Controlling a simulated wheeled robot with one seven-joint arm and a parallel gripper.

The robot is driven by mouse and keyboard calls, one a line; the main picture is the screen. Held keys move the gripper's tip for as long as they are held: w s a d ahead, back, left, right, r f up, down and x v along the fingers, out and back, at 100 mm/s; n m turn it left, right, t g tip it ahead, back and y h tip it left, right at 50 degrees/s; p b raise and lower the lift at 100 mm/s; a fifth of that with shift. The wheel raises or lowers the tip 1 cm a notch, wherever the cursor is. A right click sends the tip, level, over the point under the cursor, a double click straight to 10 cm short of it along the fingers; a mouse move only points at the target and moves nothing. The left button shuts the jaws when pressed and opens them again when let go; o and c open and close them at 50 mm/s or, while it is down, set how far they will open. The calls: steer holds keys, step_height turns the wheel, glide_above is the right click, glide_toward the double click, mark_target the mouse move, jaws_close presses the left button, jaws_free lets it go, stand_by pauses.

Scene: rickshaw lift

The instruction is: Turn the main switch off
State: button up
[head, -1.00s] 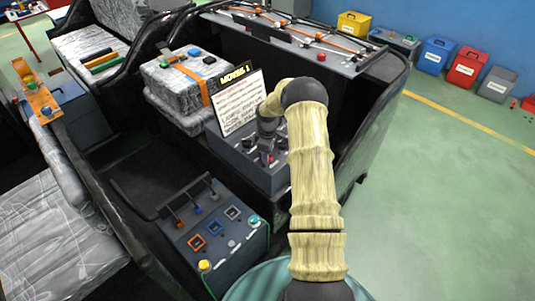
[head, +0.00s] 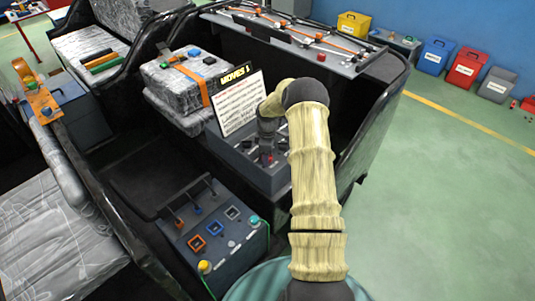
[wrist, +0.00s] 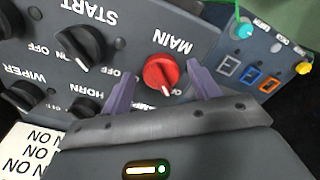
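The main switch is a round red knob (wrist: 161,73) on a grey panel (wrist: 45,50), with an upside-down MAIN label beside it in the wrist view. My gripper (wrist: 160,71) is open, its two purple fingers apart. The red knob appears in the gap between the fingertips, and neither finger visibly touches it. I cannot tell how far the fingertips are above the panel. In the head view, the panel (head: 247,163) sits in the vehicle's dash, with the gripper (head: 267,150) over it; its fingertips are hard to make out there.
Black START (wrist: 80,47), HORN (wrist: 87,107) and WIPER (wrist: 18,98) knobs sit near the red knob. A text board (head: 240,103) stands behind the panel. A second control box (head: 215,235) with levers and coloured buttons is at front left. Open green floor lies right.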

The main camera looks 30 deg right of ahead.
step_height(320, 180, up, 17)
steer(key=b, duration=0.1)
steer(key=shift+r, duration=0.15)
stand_by(0.5)
stand_by(0.4)
steer(key=s+a+r+m+t+p, duration=0.1)
steer(key=s+a+r+m, duration=0.1)
steer(key=s+a+r, duration=0.3)
steer(key=s+a+r+m+p, duration=0.2)
steer(key=s+a, duration=0.2)
steer(key=a, duration=0.3)
steer(key=s+a+r+m+p, duration=0.1)
steer(key=s+a+m, duration=0.2)
steer(key=s, duration=0.6)
steer(key=s+a+r+m+t+p, duration=0.1)
steer(key=s+a+m, duration=0.3)
steer(key=s, duration=0.5)
steer(key=shift+s+r+t+p, duration=0.3)
steer(key=shift+s+r+p, duration=0.15)
steer(key=shift+r, duration=0.3)
